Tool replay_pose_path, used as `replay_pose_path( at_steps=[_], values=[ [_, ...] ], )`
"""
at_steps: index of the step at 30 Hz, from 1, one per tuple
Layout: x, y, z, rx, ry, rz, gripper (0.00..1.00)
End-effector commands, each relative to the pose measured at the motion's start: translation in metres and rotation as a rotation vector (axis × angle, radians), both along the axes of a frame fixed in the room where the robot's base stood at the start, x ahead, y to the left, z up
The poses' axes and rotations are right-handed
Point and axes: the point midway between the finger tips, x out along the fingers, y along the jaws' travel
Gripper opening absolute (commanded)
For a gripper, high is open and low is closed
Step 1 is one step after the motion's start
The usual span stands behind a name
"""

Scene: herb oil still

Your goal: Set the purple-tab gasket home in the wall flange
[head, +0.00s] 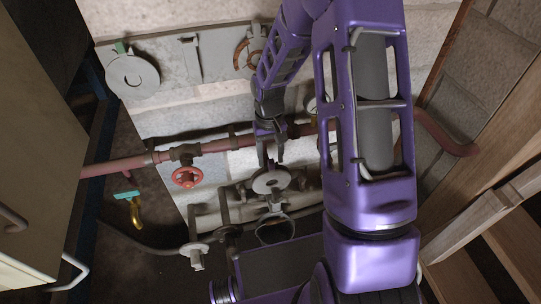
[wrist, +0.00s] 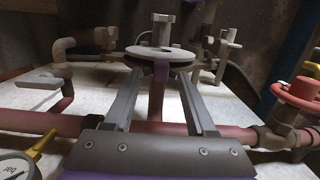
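A pale grey disc (head: 270,181) with a small central opening lies just below my gripper (head: 271,158) in the head view. In the wrist view the same disc (wrist: 150,53) sits past my fingertips, with a dark layer under its rim. A small purple piece, apparently the gasket's tab (wrist: 160,70), shows at its near edge between my fingers. My gripper (wrist: 159,72) has its fingers apart, with gaps on both sides of the purple piece. I cannot tell whether the disc is fully seated; its underside and the flange behind it are hidden.
A red pipe (head: 215,146) crosses the wall behind my gripper. A red valve wheel (head: 187,177) is to the left. A green-tab disc (head: 132,76) and a brown ring (head: 241,54) hang on the upper panel. A gauge (wrist: 18,168) shows at lower left in the wrist view.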

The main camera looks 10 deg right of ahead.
Motion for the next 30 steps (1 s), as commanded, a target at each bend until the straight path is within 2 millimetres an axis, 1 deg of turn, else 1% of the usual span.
replay_pose_path(
  at_steps=[7, 11, 14, 24, 27, 30],
  values=[
    [0.001, 0.0, 0.005, 0.0, -0.003, 0.0, 0.56],
    [0.003, 0.0, 0.022, -0.001, -0.005, -0.001, 0.56],
    [0.006, 0.0, 0.043, -0.001, -0.007, 0.0, 0.56],
    [0.013, 0.0, 0.126, -0.001, -0.006, 0.0, 0.56],
    [0.015, 0.0, 0.145, 0.0, -0.005, -0.001, 0.56],
    [0.016, 0.0, 0.16, 0.0, -0.004, 0.0, 0.56]
  ],
)
